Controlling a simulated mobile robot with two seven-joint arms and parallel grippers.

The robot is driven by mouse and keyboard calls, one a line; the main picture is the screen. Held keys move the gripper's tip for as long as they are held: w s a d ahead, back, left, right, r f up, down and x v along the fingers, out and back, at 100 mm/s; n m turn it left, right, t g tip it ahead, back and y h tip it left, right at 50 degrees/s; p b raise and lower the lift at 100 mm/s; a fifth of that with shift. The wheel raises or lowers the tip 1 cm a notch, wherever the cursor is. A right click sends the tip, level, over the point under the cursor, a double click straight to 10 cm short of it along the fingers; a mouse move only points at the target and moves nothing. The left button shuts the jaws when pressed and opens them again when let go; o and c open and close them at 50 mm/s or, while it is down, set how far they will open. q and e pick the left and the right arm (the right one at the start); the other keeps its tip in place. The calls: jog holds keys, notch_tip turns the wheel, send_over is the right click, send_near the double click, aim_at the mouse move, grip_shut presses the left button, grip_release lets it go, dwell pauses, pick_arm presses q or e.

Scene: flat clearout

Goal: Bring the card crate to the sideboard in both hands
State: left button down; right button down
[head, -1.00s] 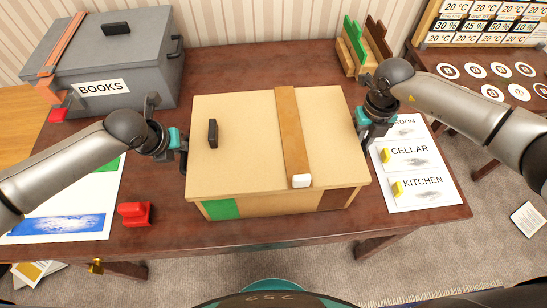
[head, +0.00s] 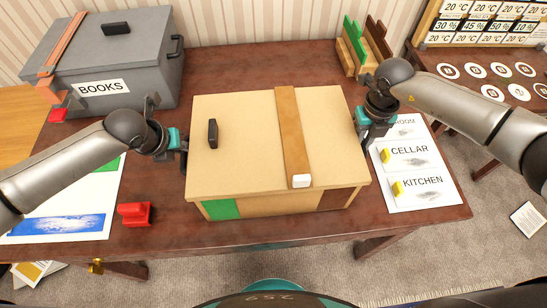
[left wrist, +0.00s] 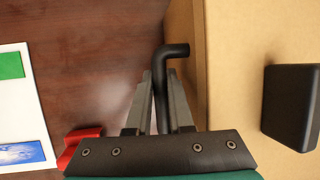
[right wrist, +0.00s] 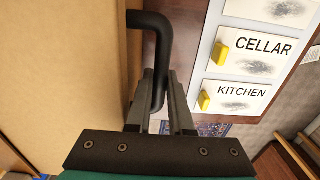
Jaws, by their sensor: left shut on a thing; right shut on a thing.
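The card crate (head: 245,150) is a tan box with a lid, a brown strap (head: 291,130) and a black lid knob (head: 212,133). It stands on the dark wooden table in the head view, with a green patch and a brown patch on its front. My left gripper (left wrist: 158,95) is shut on the black side handle (left wrist: 174,52) at the crate's left. My right gripper (right wrist: 160,95) is shut on the black side handle (right wrist: 150,22) at its right. The sideboard cannot be told for certain in these views.
A grey BOOKS box (head: 110,75) stands at the back left. A red object (head: 134,214) lies left of the crate. Green and brown stands (head: 362,45) are behind it. A card with CELLAR and KITCHEN labels (head: 420,170) lies right. Another table (head: 490,75) with white discs is at the far right.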

jog(key=shift+w, duration=0.1)
pick_arm(q)
jog(key=shift+w+r, duration=0.25)
pick_arm(e)
jog(key=shift+w+r, duration=0.15)
jog(key=shift+r, duration=0.05)
pick_arm(q)
jog(key=shift+r, duration=0.1)
pick_arm(e)
jog(key=shift+r, duration=0.1)
